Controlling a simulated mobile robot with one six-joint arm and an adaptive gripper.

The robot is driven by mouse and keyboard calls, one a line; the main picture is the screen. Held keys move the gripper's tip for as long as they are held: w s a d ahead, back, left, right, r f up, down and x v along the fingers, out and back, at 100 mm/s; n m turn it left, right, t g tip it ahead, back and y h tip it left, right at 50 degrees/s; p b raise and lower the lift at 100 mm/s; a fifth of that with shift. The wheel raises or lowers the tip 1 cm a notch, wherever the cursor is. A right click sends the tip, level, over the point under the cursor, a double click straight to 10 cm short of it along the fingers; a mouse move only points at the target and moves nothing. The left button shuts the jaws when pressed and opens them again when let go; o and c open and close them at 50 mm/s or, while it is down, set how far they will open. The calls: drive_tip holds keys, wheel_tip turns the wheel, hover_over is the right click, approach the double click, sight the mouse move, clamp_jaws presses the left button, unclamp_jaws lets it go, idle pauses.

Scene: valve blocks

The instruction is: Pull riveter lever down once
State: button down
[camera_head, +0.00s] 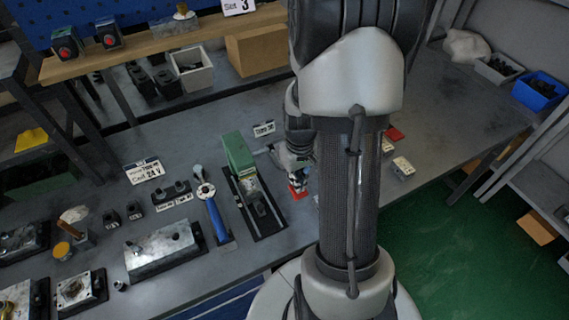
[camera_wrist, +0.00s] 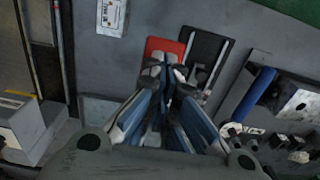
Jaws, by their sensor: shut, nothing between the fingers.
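A bench press that looks like the riveter, with a green column (camera_head: 238,153) and a black base (camera_head: 268,221), stands on the workbench in the head view. A thin grey bar (camera_head: 263,150), perhaps its lever, runs from the top of the column toward my gripper; its far end is hidden. My gripper (camera_head: 297,178) is just right of the press, partly covered by my arm. In the wrist view my gripper (camera_wrist: 162,76) is shut with nothing between the fingers. The black base (camera_wrist: 208,48) shows beyond the fingertips; the column and lever cannot be made out there.
A red plate (camera_wrist: 160,47) lies beside the base, near my fingertips. A blue-handled tool (camera_head: 216,219) and a metal block (camera_head: 162,249) lie left of the press. A label card (camera_head: 264,128) stands behind it. Bench space at far right is mostly clear.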

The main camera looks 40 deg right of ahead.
drive_tip(key=shift+f+b, duration=2.75)
drive_tip(key=shift+f, duration=1)
wheel_tip(320, 180, up, 18)
drive_tip(key=p, duration=1.4)
drive_tip(key=shift+f, duration=0.2)
drive_tip(key=s+a+r+n+t+b, duration=0.25)
drive_tip(key=a+r+b, duration=0.45)
drive_tip(key=a+r, duration=0.6)
drive_tip(key=s+a+t+b, duration=0.2)
drive_tip(key=s+a, duration=0.4)
drive_tip(key=a, duration=0.1)
drive_tip(key=shift+s+a+f+b, duration=0.2)
drive_tip(key=shift+s+f+b, duration=0.1)
drive_tip(key=shift+s+b, duration=0.1)
